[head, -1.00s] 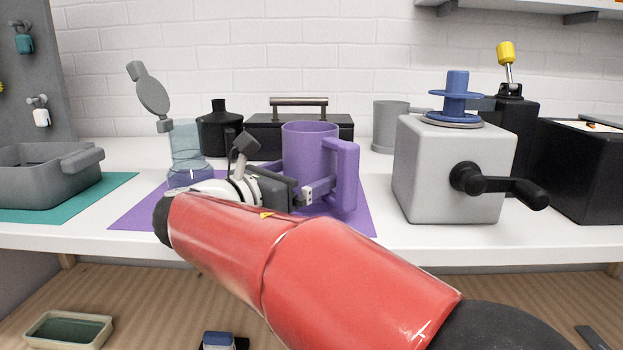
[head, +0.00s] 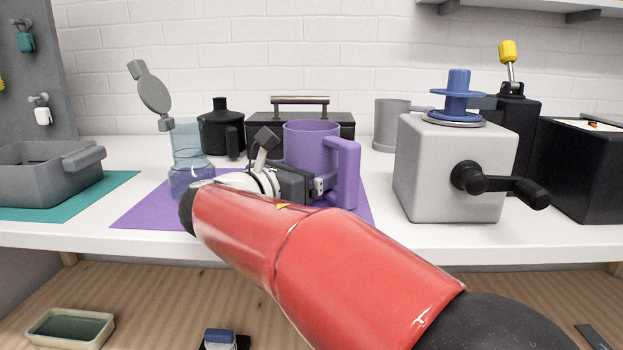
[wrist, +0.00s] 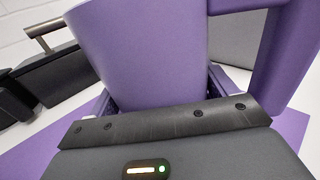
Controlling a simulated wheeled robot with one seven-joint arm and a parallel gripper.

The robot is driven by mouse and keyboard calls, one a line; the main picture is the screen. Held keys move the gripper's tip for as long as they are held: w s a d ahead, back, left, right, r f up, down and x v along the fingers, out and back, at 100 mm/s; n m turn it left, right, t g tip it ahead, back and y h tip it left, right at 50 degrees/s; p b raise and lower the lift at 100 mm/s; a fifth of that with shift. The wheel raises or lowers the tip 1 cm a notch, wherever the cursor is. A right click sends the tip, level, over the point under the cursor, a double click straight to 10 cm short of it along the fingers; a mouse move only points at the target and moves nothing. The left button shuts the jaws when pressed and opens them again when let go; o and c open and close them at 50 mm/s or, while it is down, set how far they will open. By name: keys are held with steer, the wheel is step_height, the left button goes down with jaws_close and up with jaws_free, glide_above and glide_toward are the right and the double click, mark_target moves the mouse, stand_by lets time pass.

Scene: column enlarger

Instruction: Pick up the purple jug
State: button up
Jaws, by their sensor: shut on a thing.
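The purple jug (head: 310,142) stands upright at the purple mat (head: 150,211) on the white bench, its handle towards the right and front. It fills the upper middle of the wrist view (wrist: 150,50), with its handle at the right. My gripper (head: 318,188) is at the jug's lower front, shut on the jug's body, with one finger on each side of it in the wrist view. My red arm hides the front part of the mat. I cannot tell whether the jug's base touches the mat.
A grey box with a black crank (head: 455,170) stands close to the right. A clear bluish bottle (head: 190,155) is close on the left. A black case (head: 335,124) and a dark bottle (head: 221,130) stand behind. A grey tray (head: 45,175) is at far left.

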steer(key=c, duration=0.4)
steer(key=shift+r, duration=0.15)
step_height(320, 180, up, 20)
stand_by(0.3)
steer(key=o, duration=1.4)
steer(key=c, duration=1)
